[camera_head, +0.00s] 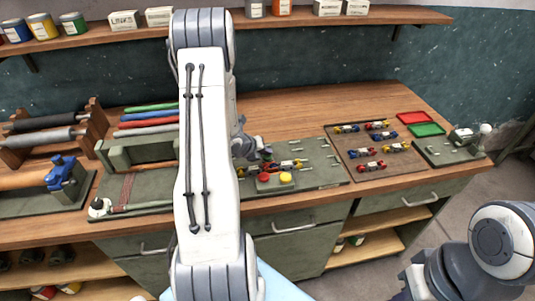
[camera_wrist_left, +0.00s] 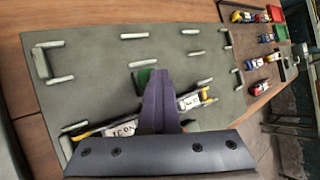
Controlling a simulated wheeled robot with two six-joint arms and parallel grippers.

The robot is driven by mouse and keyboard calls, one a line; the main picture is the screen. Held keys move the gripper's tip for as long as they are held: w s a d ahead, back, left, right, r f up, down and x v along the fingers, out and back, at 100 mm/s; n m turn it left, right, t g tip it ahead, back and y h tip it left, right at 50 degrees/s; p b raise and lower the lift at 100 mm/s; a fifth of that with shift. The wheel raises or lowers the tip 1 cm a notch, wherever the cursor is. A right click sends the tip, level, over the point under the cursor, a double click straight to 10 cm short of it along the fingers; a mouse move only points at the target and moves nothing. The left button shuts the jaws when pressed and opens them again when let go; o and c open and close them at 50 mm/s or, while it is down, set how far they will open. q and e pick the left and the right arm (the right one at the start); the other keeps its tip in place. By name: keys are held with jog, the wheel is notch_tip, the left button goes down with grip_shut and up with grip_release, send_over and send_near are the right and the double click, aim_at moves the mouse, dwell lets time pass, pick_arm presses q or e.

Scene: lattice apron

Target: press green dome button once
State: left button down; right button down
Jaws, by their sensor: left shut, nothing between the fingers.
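My left gripper (camera_head: 262,154) reaches over the grey-green work board from behind my arm, its fingers shut and empty. In the left wrist view the dark fingers (camera_wrist_left: 154,78) are together above the board. A small green patch (camera_wrist_left: 144,74) shows beside and behind the fingertips, mostly covered by them; its dome shape cannot be made out, nor whether the fingers touch it. In the head view a red button (camera_head: 263,177) and a yellow button (camera_head: 286,177) sit at the board's front. My right arm shows at the lower right without clear fingers.
The board (camera_head: 318,172) carries several pale pegs and a toy car with yellow wheels. A brown tray (camera_head: 345,152) of several toy cars, a red tray (camera_head: 415,118) and a green tray (camera_head: 426,130) lie to the right. A roller rack (camera_head: 45,135) stands left.

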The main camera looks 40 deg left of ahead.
aim_at(266, 157)
pick_arm(q)
jog(key=shift+f, duration=0.25)
jog(key=shift+r, duration=0.15)
jog(key=shift+r+p, duration=0.75)
jog(key=shift+r, duration=0.5)
notch_tip(266, 157, up, 5)
jog(key=p, duration=0.3)
dwell(0.6)
